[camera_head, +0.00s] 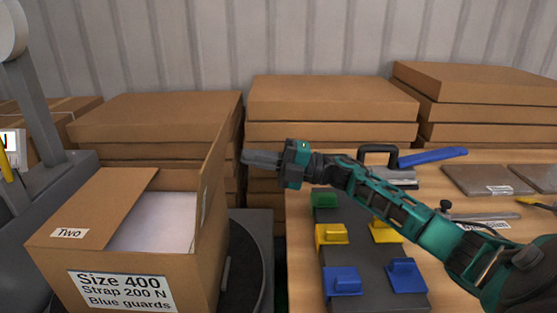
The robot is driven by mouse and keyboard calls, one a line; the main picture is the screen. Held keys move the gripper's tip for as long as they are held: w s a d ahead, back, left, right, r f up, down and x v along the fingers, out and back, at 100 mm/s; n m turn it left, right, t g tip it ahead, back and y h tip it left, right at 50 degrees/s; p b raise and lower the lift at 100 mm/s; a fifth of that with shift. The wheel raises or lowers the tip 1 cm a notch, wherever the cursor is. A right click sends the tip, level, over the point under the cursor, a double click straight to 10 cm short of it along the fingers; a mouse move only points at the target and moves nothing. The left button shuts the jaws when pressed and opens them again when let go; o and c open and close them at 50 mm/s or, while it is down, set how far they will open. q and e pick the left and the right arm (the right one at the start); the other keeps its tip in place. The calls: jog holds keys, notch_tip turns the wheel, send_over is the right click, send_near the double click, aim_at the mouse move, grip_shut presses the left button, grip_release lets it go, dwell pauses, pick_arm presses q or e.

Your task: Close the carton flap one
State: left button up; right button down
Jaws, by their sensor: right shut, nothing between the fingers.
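An open cardboard carton (140,270) stands at the lower left with a "Size 400, Strap 200 N, Blue guards" label on its front. Its flap labelled "Two" (115,195) lies folded inward over the left part of the opening. Another flap (214,165) stands upright along the right side; no label shows on it. A white surface (155,222) shows inside the carton. My right gripper (246,158) reaches in from the right, shut and empty, its fingertips pointing left, just right of the upright flap. I cannot tell whether they touch. My left gripper is not in view.
Stacks of flat brown boxes (330,100) stand behind along the corrugated wall. A wooden table (300,270) at the right holds a dark board with green, yellow and blue blocks (342,282), and a blue-handled tool (432,157). Grey machinery (45,130) stands at the left.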

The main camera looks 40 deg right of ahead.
aim_at(214, 150)
jog(key=x, duration=0.4)
jog(key=shift+w+a+r, duration=0.1)
jog(key=shift+a, duration=0.1)
jog(key=shift+w+a, duration=0.3)
jog(key=shift+a, duration=0.1)
jog(key=shift+w+r+p, duration=0.1)
jog(key=shift+p, duration=0.2)
